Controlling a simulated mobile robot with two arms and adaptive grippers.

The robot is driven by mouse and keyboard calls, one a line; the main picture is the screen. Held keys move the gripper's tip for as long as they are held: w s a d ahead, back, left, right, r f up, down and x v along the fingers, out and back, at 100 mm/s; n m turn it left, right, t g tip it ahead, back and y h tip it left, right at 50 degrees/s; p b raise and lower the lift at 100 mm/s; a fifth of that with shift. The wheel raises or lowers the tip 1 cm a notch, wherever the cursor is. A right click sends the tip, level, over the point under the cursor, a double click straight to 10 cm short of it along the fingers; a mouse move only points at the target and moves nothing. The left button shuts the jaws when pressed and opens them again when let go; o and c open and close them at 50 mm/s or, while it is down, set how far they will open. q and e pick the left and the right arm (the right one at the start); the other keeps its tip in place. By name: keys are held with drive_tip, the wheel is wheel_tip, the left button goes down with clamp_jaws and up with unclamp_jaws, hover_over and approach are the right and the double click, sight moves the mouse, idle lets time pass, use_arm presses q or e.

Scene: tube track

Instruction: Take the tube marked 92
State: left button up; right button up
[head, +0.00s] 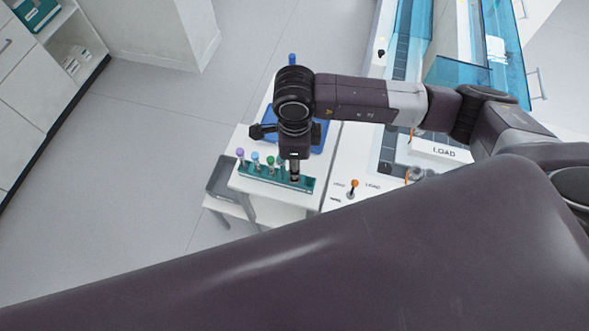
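A teal rack (308,186) stands near the front of a white bench, holding several capped tubes in a row. I see a purple-capped tube (240,153), a light-blue-capped tube (255,157) and a green-capped tube (270,161) from the left. No number is legible, so I cannot tell which tube is marked 92. My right gripper (294,176) points down over the right part of the rack. Its fingertips are small and dark, and they hide what is beneath, so I cannot tell whether it is open or holds a tube. My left gripper is out of view.
An orange-capped tube (354,184) stands on the white surface right of the rack, near a LOAD label. A blue tray (317,138) lies behind the gripper. A machine with a blue transparent cover (461,74) stands at the back right. Open floor lies left.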

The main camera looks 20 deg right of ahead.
drive_tip(key=shift+f, duration=0.1)
drive_tip(key=shift+c, duration=0.4)
drive_tip(key=c, duration=0.9)
drive_tip(key=shift+o, duration=0.2)
wheel_tip(320, 180, up, 20)
drive_tip(key=b, duration=0.4)
